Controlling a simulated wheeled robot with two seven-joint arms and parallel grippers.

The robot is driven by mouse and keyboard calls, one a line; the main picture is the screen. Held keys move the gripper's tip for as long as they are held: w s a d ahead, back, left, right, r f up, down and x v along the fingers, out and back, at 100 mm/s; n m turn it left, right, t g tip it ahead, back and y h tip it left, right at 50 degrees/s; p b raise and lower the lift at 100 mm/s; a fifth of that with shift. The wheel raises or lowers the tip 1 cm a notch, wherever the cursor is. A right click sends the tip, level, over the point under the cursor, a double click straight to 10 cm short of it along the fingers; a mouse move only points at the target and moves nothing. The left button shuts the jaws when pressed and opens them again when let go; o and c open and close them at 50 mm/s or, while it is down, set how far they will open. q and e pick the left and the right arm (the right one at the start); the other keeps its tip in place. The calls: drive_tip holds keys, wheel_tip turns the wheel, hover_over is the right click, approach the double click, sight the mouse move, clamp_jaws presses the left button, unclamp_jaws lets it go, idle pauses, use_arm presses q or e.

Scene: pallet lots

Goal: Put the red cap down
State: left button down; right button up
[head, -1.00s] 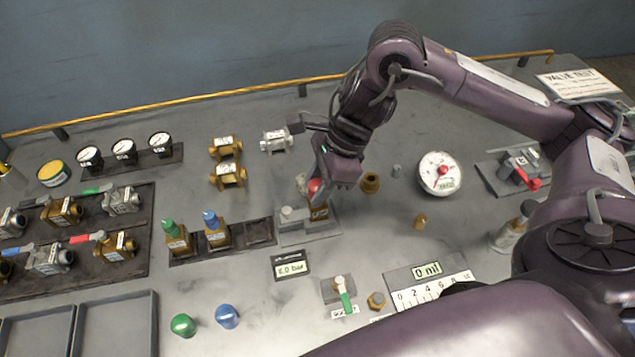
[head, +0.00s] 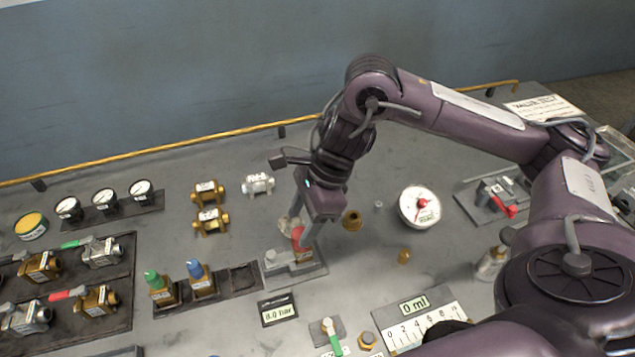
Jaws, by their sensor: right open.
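The red cap (head: 298,238) sits upright in the middle of the bench, on a small brass body (head: 304,254) in a grey test fixture (head: 296,273). My right gripper (head: 299,234) points down at the cap from above. Its jaws are open, with fingers at either side of the cap. Whether a finger touches the cap I cannot tell. Part of the cap is hidden by the near finger. My left gripper is not in view.
Left of the fixture, a dark rack holds a green-capped valve (head: 158,287) and a blue-capped valve (head: 201,279). A pressure display (head: 278,309) lies in front. Brass fittings (head: 209,221) stand behind left, and a round dial (head: 419,207) stands right.

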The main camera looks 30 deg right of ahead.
drive_tip(key=p+v, duration=0.4)
drive_tip(key=v, duration=0.6)
drive_tip(key=shift+d+r, duration=0.15)
drive_tip(key=shift+s, duration=0.1)
